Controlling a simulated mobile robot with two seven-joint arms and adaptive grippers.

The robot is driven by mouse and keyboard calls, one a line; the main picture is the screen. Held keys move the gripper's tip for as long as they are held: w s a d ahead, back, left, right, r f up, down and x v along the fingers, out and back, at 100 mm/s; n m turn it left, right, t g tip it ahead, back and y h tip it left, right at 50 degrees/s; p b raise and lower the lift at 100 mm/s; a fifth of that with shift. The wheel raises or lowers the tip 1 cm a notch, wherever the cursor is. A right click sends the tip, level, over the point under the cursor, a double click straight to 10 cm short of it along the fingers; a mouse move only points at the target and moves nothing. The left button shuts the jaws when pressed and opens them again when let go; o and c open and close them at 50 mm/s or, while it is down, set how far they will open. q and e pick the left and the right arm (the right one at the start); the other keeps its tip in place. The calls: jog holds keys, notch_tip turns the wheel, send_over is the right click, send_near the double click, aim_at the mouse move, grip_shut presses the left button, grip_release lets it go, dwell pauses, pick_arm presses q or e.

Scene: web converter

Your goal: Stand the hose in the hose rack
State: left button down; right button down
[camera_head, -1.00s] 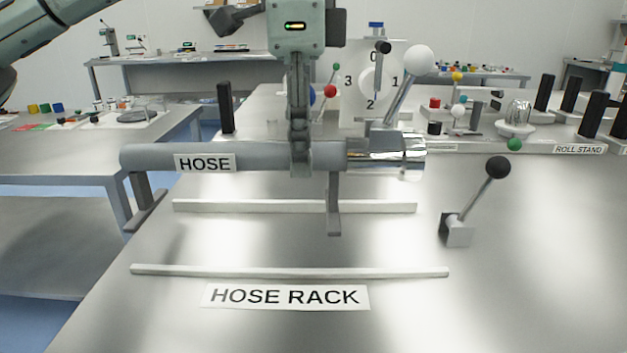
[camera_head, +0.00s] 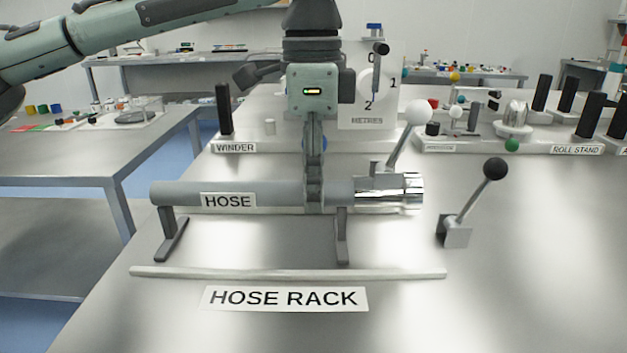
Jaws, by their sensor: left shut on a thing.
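The hose (camera_head: 279,195) is a grey horizontal tube with a HOSE label, a shiny metal end at the right, a white-knobbed lever and two dark legs. My left gripper (camera_head: 314,205) comes down from above and is shut on the hose right of its label. The hose rack (camera_head: 290,273) shows as a white front rail on the metal table, with a HOSE RACK label (camera_head: 285,298) in front. The hose lies over the back rail and hides most of it. The legs reach down behind the front rail; I cannot tell if they touch the table. My right gripper is not in view.
A black-knobbed lever on a block (camera_head: 456,233) stands right of the hose. Behind are the winder's black post (camera_head: 224,108), a numbered dial panel (camera_head: 367,85) and the roll stand (camera_head: 563,149). The table's right front is clear.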

pick_arm(q)
jog(key=c, duration=1.2)
grip_release()
jog(key=shift+r, duration=0.1)
notch_tip(320, 180, up, 12)
jog(key=shift+r, duration=0.1)
